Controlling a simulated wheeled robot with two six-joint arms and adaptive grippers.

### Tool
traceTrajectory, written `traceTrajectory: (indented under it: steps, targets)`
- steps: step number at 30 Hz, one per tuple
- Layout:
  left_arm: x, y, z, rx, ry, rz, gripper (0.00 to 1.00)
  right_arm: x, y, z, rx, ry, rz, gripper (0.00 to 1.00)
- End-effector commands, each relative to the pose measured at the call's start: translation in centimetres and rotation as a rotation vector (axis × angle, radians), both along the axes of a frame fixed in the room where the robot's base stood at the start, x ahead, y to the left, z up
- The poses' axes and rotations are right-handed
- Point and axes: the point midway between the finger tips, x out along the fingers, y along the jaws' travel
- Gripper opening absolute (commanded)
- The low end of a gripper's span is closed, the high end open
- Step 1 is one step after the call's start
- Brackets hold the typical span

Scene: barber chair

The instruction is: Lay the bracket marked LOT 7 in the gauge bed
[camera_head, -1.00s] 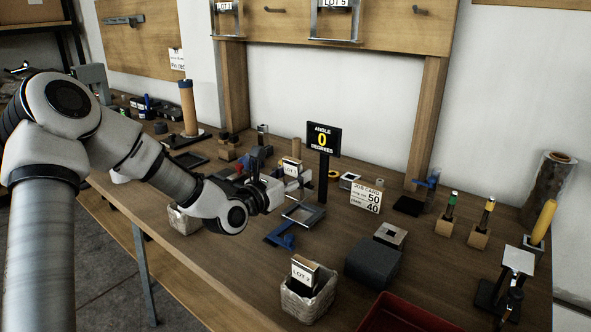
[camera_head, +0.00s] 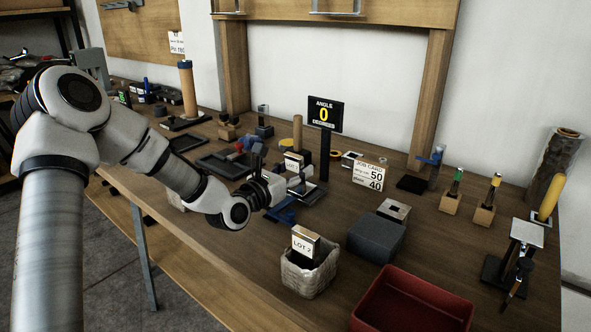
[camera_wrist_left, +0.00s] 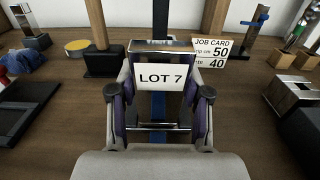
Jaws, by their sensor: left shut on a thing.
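My left gripper (camera_head: 284,181) is shut on the bracket marked LOT 7 (camera_wrist_left: 128,100), whose white label faces the left wrist view. In the head view the bracket's label (camera_head: 293,162) shows upright above the fingertips. What seems to be the gauge bed, a dark frame (camera_head: 313,194) with a blue part (camera_head: 283,216), lies just below and beyond the gripper, in front of the ANGLE display (camera_head: 323,114), which reads 0 degrees. The gripper partly hides the bed. I cannot tell whether the bracket touches it. My right gripper is out of view.
A LOT 2 bracket (camera_head: 305,243) stands in a woven basket (camera_head: 306,278) nearer the front. A grey block (camera_head: 375,240) and a red bin (camera_head: 412,305) are to the right. A job card (camera_head: 368,175) stands behind. Dark trays (camera_head: 226,163) lie to the left.

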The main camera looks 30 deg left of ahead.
Motion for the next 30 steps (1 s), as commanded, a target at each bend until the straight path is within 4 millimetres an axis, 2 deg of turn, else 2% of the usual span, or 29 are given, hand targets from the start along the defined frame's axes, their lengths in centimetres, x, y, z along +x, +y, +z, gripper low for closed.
traceTrajectory:
  steps: [7, 8, 9, 10, 21, 23, 30]
  targets:
    - [-0.1, -0.1, -0.6, -0.002, 0.014, -0.003, 0.00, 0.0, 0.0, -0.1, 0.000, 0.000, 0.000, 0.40]
    - [-0.1, -0.1, -0.6, -0.002, 0.014, -0.003, 0.59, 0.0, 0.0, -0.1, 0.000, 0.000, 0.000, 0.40]
    - [-0.1, -0.1, -0.5, -0.002, 0.013, -0.002, 0.73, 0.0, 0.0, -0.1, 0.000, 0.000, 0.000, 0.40]
    - [-0.1, -0.1, -0.5, -0.002, 0.012, -0.002, 0.78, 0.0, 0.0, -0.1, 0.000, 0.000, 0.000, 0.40]
    - [-0.5, 0.1, -0.4, -0.004, 0.008, 0.000, 0.78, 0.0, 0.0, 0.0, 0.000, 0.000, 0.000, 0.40]
    - [-1.2, 0.2, -0.3, -0.006, 0.008, 0.001, 0.78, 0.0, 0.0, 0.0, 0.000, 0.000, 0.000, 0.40]
    - [-5.5, 0.4, -0.3, -0.014, 0.006, -0.001, 0.78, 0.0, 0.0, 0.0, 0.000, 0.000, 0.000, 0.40]
